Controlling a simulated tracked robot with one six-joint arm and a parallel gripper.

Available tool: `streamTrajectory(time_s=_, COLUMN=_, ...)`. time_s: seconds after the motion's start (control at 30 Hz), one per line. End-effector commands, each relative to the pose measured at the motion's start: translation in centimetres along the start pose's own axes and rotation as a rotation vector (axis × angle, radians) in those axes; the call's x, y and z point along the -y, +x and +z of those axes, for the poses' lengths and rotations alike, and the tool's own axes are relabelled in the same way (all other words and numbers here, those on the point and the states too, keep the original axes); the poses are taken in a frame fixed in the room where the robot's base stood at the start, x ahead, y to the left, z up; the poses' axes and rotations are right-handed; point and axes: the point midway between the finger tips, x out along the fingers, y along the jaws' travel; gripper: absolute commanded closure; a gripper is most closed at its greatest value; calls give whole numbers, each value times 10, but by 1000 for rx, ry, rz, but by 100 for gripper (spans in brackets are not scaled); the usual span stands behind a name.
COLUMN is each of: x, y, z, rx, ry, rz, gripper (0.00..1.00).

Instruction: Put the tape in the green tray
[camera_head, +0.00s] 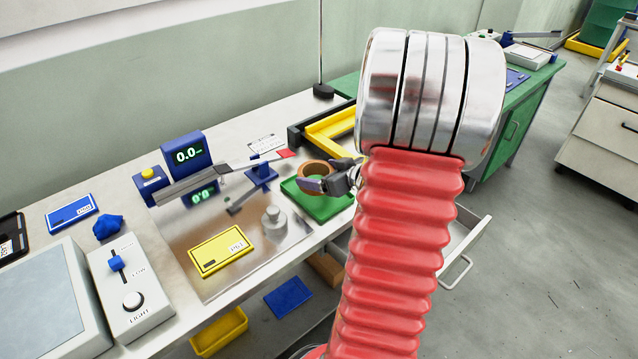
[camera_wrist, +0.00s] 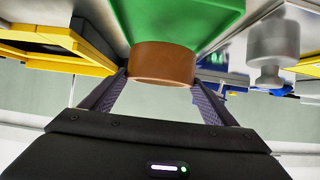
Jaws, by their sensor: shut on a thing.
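The tape is a brown-orange roll (camera_head: 316,169); it also shows in the wrist view (camera_wrist: 163,64). My gripper (camera_head: 332,182) is shut on it, with one dark finger on each side of the roll in the wrist view (camera_wrist: 160,80). The green tray (camera_head: 322,208) lies at the right end of the bench, and its green surface (camera_wrist: 180,18) fills the top of the wrist view. In the head view the tape overlaps the tray's back part. I cannot tell whether it touches the tray. My red arm hides part of the area to the right.
A yellow and black frame (camera_head: 325,128) stands behind the tray. A metal weight (camera_head: 273,218) and a blue stand (camera_head: 262,174) are to its left. A yellow card (camera_head: 220,250) lies on the metal plate. An open drawer (camera_head: 468,235) sticks out at the right.

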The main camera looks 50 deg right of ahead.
Motion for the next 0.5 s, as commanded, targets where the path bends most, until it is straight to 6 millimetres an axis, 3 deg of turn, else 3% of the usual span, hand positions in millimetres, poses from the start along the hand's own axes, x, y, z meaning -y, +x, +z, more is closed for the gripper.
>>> streamTrajectory(time_s=0.2, x=0, y=12, z=24, rx=2, ry=5, rz=0, gripper=45)
streamTrajectory(time_s=0.5, x=-1, y=16, z=29, rx=-1, ry=1, rz=2, gripper=45)
